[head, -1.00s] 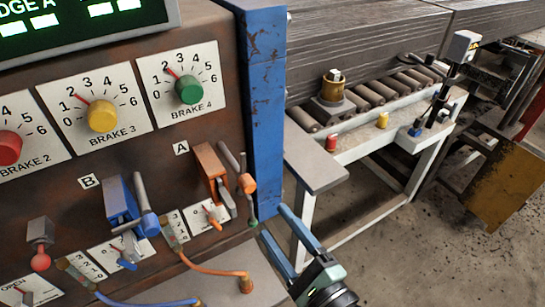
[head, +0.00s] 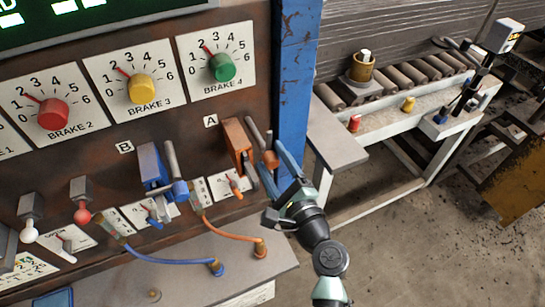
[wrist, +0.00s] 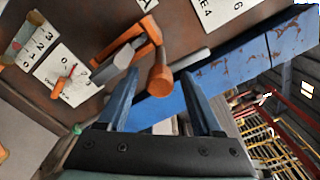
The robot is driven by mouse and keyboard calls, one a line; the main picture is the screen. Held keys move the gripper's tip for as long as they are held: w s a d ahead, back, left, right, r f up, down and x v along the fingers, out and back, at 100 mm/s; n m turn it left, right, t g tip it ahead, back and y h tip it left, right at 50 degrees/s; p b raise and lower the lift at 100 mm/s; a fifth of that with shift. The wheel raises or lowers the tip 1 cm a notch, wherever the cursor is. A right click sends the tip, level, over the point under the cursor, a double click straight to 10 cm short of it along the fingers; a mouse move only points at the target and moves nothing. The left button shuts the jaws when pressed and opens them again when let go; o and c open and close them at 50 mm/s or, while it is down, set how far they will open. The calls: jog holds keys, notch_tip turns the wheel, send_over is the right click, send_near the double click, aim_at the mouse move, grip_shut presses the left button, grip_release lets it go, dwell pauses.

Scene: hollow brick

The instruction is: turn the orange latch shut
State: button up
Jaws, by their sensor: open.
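The orange latch (head: 236,138) sits on the brown panel under the letter A, beside the blue post. Its grey lever ends in an orange knob (head: 270,160). In the wrist view the latch's orange body (wrist: 133,40) is at upper left and the knob (wrist: 160,78) points toward the camera. My gripper (head: 267,158) is at the latch with its two blue fingers spread. In the wrist view the gripper (wrist: 161,80) has one finger on each side of the knob, with space visible between. Whether either finger touches it cannot be told.
A blue latch (head: 152,170) marked B stands to the left. Small levers and an orange cable (head: 232,236) lie below. The blue post (head: 293,85) rises close to my gripper. A roller table (head: 400,110) stands at right; open floor lies before it.

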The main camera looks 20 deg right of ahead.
jog(key=shift+w, duration=0.1)
grip_shut()
dwell(0.3)
jog(key=shift+n+b, duration=0.3)
jog(key=shift+b, duration=0.1)
jog(key=n+b, duration=0.3)
jog(key=shift+f+n+b, duration=0.15)
jog(key=shift+n+b, duration=0.15)
jog(key=shift+b, duration=0.05)
jog(key=n+b, duration=0.5)
jog(key=shift+a, duration=0.1)
jog(key=n+b, duration=0.5)
jog(key=shift+n+b, duration=0.3)
jog(key=shift+n, duration=0.1)
jog(key=shift+n+b, duration=1.7)
jog(key=shift+n, duration=0.4)
